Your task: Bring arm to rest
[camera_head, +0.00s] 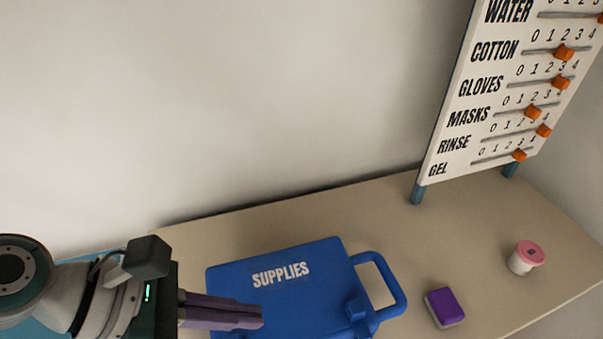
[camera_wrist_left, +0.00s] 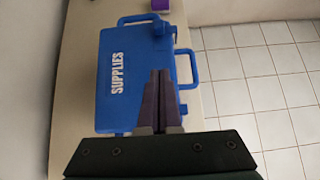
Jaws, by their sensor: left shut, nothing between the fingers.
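My left gripper (camera_head: 258,318) comes in from the left in the head view. Its two purple-grey fingers are shut together with nothing between them. They overlap the left part of a closed blue case labelled SUPPLIES (camera_head: 315,265) in the picture. In the left wrist view the shut fingertips (camera_wrist_left: 160,76) stand in front of the same blue case (camera_wrist_left: 130,55). I cannot tell the exact height of the fingers above the lid. My right gripper is not in view.
The case lies on a beige table (camera_head: 390,220). To its right are a purple block (camera_head: 443,306) and a white tub with a pink lid (camera_head: 527,257). A slider board (camera_head: 480,110) stands at the back right. White floor tiles (camera_wrist_left: 240,70) lie beyond the table edge.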

